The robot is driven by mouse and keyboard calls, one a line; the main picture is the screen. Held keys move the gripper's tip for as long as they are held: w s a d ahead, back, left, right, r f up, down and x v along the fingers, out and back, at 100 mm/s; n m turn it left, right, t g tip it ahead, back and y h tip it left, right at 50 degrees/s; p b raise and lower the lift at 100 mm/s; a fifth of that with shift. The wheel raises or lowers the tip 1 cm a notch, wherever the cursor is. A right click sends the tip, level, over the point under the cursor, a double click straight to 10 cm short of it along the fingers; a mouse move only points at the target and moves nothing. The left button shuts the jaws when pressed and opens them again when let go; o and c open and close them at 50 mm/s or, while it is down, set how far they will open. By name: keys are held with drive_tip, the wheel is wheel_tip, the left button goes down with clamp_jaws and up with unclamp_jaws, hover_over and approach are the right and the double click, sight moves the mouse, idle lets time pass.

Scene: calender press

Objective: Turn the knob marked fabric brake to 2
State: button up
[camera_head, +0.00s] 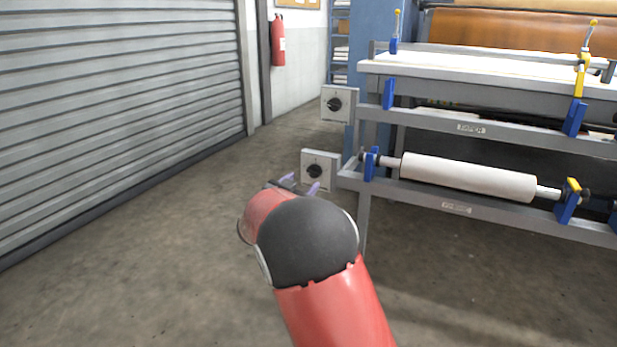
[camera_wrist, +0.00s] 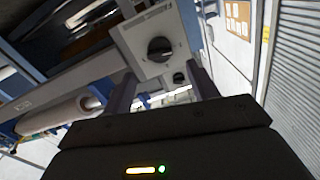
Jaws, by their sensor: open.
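Two light-grey panels, each with a round black knob, are fixed at the left end of the press frame. The upper knob (camera_head: 335,104) and the lower knob (camera_head: 315,171) show in the head view. The lettering is too small to read, so I cannot tell which is the fabric brake. My gripper (camera_head: 300,185) is open and empty, in front of the lower panel in the picture. In the wrist view, a near knob (camera_wrist: 160,49) on its panel lies just beyond the gripper's fingers (camera_wrist: 161,92). A second, smaller-looking knob (camera_wrist: 179,78) is behind it. No contact is visible.
The press frame (camera_head: 470,127) with a white roll (camera_head: 468,177) stands at the right. A roller shutter (camera_head: 120,100) covers the left wall. A red fire extinguisher (camera_head: 278,42) hangs at the back. The floor between shutter and press is clear.

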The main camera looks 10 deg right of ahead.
sight(312, 174)
drive_tip(key=x, duration=0.5)
drive_tip(key=shift+w+d, duration=0.1)
drive_tip(key=shift+w, duration=0.05)
drive_tip(key=c, duration=1)
